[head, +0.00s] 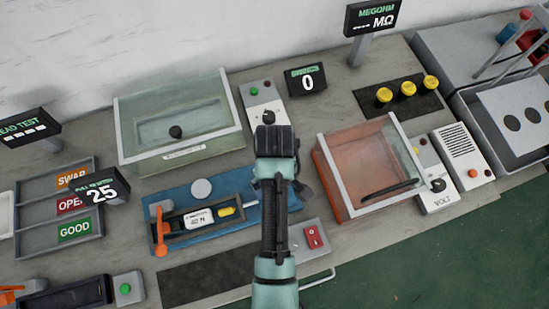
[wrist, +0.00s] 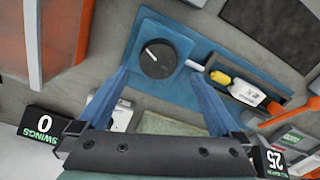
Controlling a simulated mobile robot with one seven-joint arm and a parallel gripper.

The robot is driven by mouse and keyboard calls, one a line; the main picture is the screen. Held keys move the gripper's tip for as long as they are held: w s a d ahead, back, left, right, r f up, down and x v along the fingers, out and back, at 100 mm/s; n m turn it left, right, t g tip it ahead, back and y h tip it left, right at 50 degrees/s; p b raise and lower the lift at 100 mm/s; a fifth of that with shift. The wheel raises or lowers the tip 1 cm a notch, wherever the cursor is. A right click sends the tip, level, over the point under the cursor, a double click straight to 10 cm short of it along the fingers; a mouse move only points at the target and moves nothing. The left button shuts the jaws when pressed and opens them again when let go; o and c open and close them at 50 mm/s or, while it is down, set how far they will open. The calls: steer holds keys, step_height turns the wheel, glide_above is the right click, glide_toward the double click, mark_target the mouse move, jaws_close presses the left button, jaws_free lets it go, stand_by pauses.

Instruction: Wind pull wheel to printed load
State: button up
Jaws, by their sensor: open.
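The pull wheel (wrist: 159,58) is a dark round knob with a pale mark, on a blue base (wrist: 203,50). In the head view the arm hides most of the base's right end (head: 180,192). My gripper (wrist: 160,76) is open, its two blue fingers apart on either side of the wheel's near side, not visibly gripping it. A white label (head: 199,218) lies in the dark fixture beside a yellow plug (head: 226,212); its printed figure is too small to read. The pull display (head: 101,192) reads 25.
An orange clamp handle (head: 161,240) stands at the fixture's left end. A clear-lidded green box (head: 180,125) is behind, a red box (head: 362,170) to the right. The swings display (head: 307,82) reads 0.

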step_height(320, 180, down, 7)
steer(key=shift+w+r, duration=0.15)
steer(key=shift+r, duration=0.05)
steer(key=c, duration=1.2)
steer(key=shift+r+m+p, duration=0.1)
steer(key=shift+m+p, duration=0.2)
steer(key=shift+m, duration=0.2)
steer(key=m+p, duration=0.1)
steer(key=m, duration=0.2)
steer(key=shift+m+p, duration=0.3)
steer(key=shift+m, duration=0.1)
steer(key=m+p, duration=0.1)
steer(key=m, duration=0.4)
